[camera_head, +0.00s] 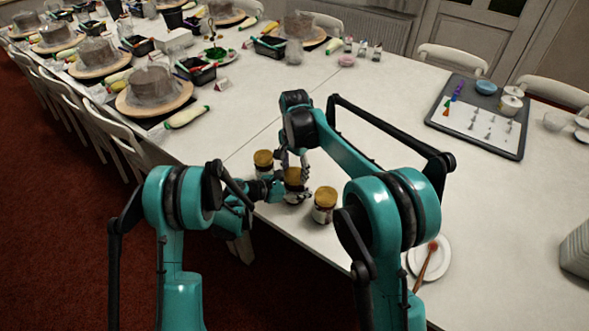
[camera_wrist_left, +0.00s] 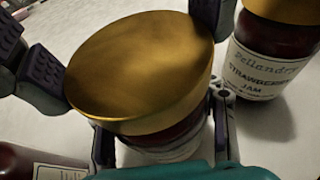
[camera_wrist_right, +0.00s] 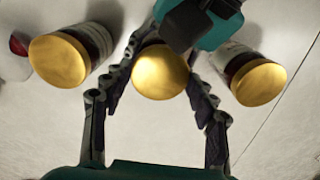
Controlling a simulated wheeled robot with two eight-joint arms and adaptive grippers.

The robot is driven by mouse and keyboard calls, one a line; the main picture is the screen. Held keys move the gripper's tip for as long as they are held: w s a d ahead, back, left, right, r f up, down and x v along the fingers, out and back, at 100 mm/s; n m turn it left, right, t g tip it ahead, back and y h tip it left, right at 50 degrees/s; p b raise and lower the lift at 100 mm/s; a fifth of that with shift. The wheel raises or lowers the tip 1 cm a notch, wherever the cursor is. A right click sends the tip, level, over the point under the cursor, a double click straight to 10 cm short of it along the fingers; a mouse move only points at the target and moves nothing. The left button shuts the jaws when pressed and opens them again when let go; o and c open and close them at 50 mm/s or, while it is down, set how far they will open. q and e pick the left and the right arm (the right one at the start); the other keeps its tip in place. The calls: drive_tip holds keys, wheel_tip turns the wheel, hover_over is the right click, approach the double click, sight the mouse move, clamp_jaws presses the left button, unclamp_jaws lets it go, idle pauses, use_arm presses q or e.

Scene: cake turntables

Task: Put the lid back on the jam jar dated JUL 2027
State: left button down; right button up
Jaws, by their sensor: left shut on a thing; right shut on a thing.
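Three jam jars with gold lids stand in a row near the table's front edge. The middle jar (camera_head: 294,186) is between both grippers. My left gripper (camera_head: 279,188) is shut around its body from the side. My right gripper (camera_head: 297,168) reaches down from above, shut on its gold lid (camera_wrist_right: 160,72). In the left wrist view the lid (camera_wrist_left: 140,65) sits over the jar's mouth; I cannot tell if it is fully seated. The left jar (camera_head: 264,160) and right jar (camera_head: 325,205) have lids on. One neighbour's label (camera_wrist_left: 262,70) reads strawberry jam; no date is readable.
A white plate with a brush (camera_head: 430,257) lies at the front right. A dark tray (camera_head: 478,148) with small nozzles is at the back right. Turntables with cakes (camera_head: 153,92) line the left table. The neighbouring jars stand close on both sides of the grippers.

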drive_tip(key=m, duration=0.5)
drive_tip(key=shift+m, duration=0.3)
drive_tip(key=m, duration=0.4)
drive_tip(key=shift+m, duration=0.3)
drive_tip(key=m, duration=0.3)
drive_tip(key=o, duration=0.7)
drive_tip(key=shift+o, duration=0.2)
drive_tip(key=shift+a+r, duration=0.1)
drive_tip(key=shift+r, duration=2.15)
